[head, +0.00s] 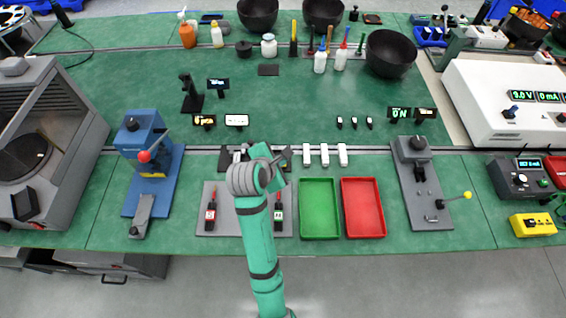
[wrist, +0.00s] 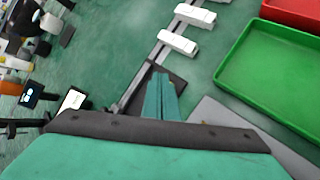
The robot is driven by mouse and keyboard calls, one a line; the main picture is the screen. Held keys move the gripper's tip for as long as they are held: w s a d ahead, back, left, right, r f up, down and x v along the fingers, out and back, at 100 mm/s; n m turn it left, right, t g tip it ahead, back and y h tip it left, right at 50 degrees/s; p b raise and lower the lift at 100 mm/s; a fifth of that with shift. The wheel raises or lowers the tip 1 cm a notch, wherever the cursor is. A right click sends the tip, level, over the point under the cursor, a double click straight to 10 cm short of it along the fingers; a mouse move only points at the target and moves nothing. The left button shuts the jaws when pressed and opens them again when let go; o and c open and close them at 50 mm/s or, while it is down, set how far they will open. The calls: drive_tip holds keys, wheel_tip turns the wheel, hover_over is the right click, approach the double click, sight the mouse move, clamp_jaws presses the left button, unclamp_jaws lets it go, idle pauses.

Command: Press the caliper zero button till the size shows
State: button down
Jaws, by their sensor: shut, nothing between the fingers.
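In the wrist view my gripper (wrist: 159,82) has its two teal fingers together, empty. The tips are over or beside a small dark plate (wrist: 175,80) by the metal rail; I cannot tell if they touch. In the head view my arm covers the middle of the bench front and hides most of what lies under the gripper. A dark object with pale parts (head: 228,158) shows just left of my wrist; I cannot tell if it is the caliper. No caliper, zero button or size readout can be made out clearly.
A green tray (head: 319,236) and a red tray (head: 363,235) stand right of my arm. White blocks (head: 324,154) line the rail. A grey board (head: 227,228) holds two red-and-black devices. A small white display (head: 237,120) stands behind. A blue lever press (head: 141,128) is left.

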drive_tip(key=shift+s+r, duration=0.1)
drive_tip(key=shift+r, duration=0.1)
drive_tip(key=shift+r, duration=0.1)
drive_tip(key=shift+r, duration=2.4)
